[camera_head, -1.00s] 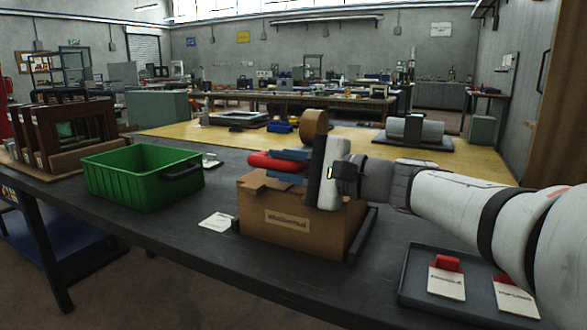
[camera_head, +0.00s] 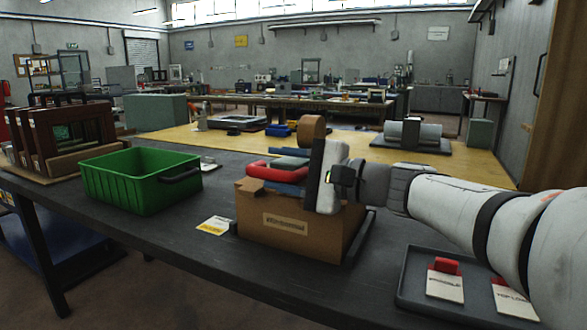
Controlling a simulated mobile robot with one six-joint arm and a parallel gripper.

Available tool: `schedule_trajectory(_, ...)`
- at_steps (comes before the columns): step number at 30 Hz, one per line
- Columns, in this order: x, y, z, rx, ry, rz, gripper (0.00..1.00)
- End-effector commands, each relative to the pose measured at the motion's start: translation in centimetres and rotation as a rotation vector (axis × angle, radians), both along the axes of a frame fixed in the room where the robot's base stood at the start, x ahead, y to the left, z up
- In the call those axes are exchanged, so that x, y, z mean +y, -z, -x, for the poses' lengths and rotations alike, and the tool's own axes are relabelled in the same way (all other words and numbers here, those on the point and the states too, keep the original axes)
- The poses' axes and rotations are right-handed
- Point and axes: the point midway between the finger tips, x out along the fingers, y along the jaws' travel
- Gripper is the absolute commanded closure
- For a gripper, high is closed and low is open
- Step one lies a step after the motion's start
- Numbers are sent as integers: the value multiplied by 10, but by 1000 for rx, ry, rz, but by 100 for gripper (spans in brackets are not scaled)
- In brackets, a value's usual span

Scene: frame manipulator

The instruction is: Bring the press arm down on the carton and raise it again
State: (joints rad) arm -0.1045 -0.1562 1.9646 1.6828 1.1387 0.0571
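An open brown carton (camera_head: 268,238) with a label on its front stands on the dark bench. Red padded (camera_head: 270,173) and blue (camera_head: 287,188) pieces, with a grey piece above them, show at its top. I cannot tell whether any of these belongs to the press arm, and no press arm is clearly recognisable. My gripper (camera_head: 322,178) is at the carton's right top, its pale body tilted and overlapping the carton in the picture. Its fingertips are not distinct, so I cannot tell whether it is open or touching anything.
A green bin (camera_head: 122,186) stands left of the carton. A small card (camera_head: 213,225) lies between them. A brown tape roll (camera_head: 312,129) is behind. A dark tray (camera_head: 416,283) with red-clipped cards lies at the front right. The bench's front left is clear.

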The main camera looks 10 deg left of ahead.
Motion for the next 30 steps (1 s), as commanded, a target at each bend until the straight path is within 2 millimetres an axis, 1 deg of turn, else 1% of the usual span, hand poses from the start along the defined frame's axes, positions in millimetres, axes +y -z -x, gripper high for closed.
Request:
schedule_trajectory(4,-15,-2,4,-1,4,0,59)
schedule_trajectory(12,-55,-2,18,1,5,-1,59)
schedule_trajectory(15,-65,-2,21,0,3,0,59)
schedule_trajectory(19,-72,0,24,0,3,1,59)
schedule_trajectory(30,-73,0,24,0,1,0,59)
